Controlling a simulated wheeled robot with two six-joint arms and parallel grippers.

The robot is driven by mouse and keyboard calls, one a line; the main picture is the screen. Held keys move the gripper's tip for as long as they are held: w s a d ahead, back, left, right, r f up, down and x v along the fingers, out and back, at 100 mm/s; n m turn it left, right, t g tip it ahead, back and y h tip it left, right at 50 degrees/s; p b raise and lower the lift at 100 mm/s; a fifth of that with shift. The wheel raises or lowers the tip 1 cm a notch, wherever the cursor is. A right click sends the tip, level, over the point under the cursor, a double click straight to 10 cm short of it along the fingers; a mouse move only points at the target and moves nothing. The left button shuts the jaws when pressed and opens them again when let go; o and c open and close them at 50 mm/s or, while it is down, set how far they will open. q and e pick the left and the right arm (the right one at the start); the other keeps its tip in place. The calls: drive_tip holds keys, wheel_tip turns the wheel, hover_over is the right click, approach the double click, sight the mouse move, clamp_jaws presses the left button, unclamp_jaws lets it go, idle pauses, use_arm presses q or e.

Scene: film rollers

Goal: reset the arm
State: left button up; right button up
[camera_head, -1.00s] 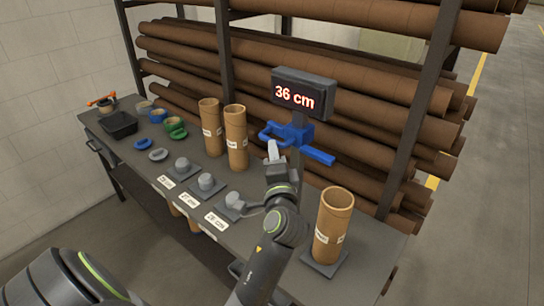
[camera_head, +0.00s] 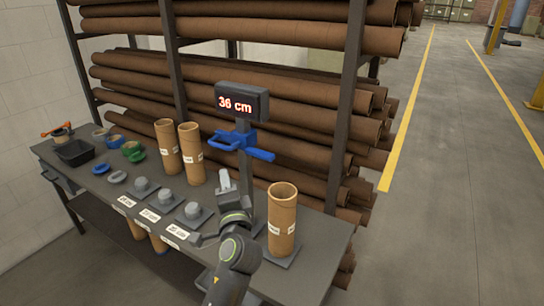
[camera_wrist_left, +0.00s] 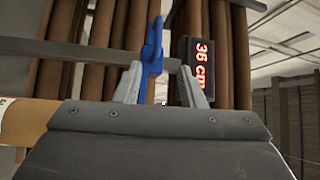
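My left gripper (camera_head: 224,180) is raised above the front part of the workbench, pointing up, left of the tall cardboard tube on the right. In the left wrist view its two fingers (camera_wrist_left: 160,75) stand apart with nothing held between them. The blue clamp on the measuring post shows behind that gap. My left arm reaches up from the bottom of the head view. My right gripper is in neither view.
The workbench (camera_head: 95,192) holds a single tube (camera_head: 282,222), two tubes (camera_head: 178,150), several grey pegs, coloured rings and a black bin (camera_head: 75,153). The post carries a "36 cm" display (camera_head: 242,102) and blue clamp (camera_head: 242,143). Stacked rollers (camera_head: 270,80) fill the rack behind.

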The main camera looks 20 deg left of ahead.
use_arm(q)
drive_tip(key=s+a+f+n+g+h, duration=0.3)
drive_tip(key=s+f+n+g, duration=0.2)
drive_tip(key=s+f, duration=0.9)
drive_tip(key=s+d+f+n+g+h, duration=0.25)
drive_tip(key=s+f, duration=0.25)
drive_tip(key=s, duration=0.5)
drive_tip(key=s+d+f+n+g+h, duration=0.25)
drive_tip(key=s+f+g+h, duration=0.2)
drive_tip(key=s, duration=0.45)
wheel_tip(320, 180, down, 26)
drive_tip(key=g+b, duration=0.1)
drive_tip(key=b, duration=0.2)
drive_tip(key=s+f+g+b, duration=0.1)
drive_tip(key=s+f, duration=1.4)
drive_tip(key=f, duration=0.4)
drive_tip(key=shift+s+d+h+b, duration=0.15)
drive_tip(key=shift+d+h+b, duration=0.15)
drive_tip(key=shift+b, duration=0.1)
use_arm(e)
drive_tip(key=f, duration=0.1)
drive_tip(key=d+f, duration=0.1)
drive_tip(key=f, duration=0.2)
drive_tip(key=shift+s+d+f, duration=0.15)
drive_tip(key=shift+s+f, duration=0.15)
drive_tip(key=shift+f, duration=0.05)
